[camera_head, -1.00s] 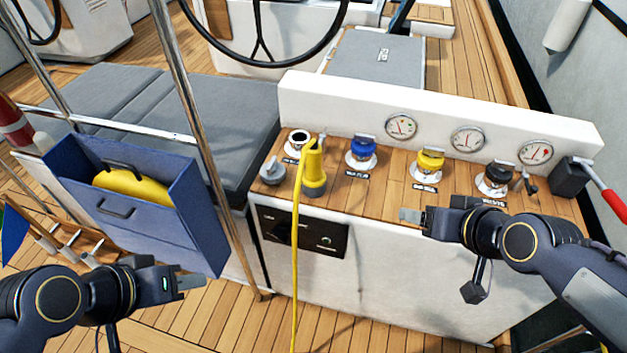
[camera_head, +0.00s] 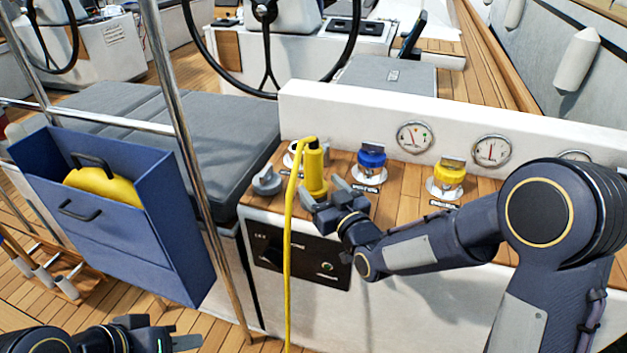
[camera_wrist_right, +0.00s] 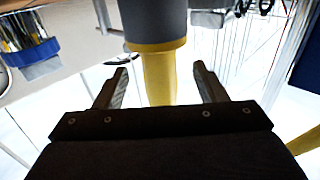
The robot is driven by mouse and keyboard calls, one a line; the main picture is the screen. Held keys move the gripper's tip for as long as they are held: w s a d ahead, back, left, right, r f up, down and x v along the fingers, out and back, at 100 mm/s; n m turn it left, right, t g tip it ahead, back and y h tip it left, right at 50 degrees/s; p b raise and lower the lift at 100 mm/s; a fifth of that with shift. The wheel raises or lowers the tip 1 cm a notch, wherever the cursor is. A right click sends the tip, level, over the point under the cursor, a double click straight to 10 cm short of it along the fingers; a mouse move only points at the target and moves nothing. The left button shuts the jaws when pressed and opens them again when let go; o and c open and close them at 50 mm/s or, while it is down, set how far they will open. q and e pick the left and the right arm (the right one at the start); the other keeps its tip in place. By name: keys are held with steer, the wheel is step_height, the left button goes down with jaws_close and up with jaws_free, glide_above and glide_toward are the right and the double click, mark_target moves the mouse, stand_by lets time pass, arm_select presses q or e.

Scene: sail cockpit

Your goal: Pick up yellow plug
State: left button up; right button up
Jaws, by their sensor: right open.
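The yellow plug (camera_head: 315,168) stands upright on the wooden top of the console, near its left end, with a yellow cable looping from its top and hanging down the console front. My right gripper (camera_head: 325,200) is open at the plug's lower part. In the right wrist view the plug's yellow body (camera_wrist_right: 158,78) and grey end lie between the two spread fingers, with a gap to each finger. My left gripper (camera_head: 186,343) is low at the bottom left, away from the plug; its jaw opening is not clear.
A grey knob (camera_head: 267,181) and a white-rimmed socket sit close to the plug. Blue (camera_head: 371,161) and yellow (camera_head: 448,176) capped fittings stand to its right. A steel pole (camera_head: 188,150) and a blue box (camera_head: 120,215) are to the left.

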mark_target(318, 179)
steer(key=x, duration=0.4)
steer(key=shift+w+a+r, duration=0.1)
steer(key=shift+w+r, duration=0.2)
steer(key=shift+r, duration=0.05)
steer(key=c, duration=1.2)
steer(key=shift+c, duration=0.4)
steer(key=shift+r, duration=0.2)
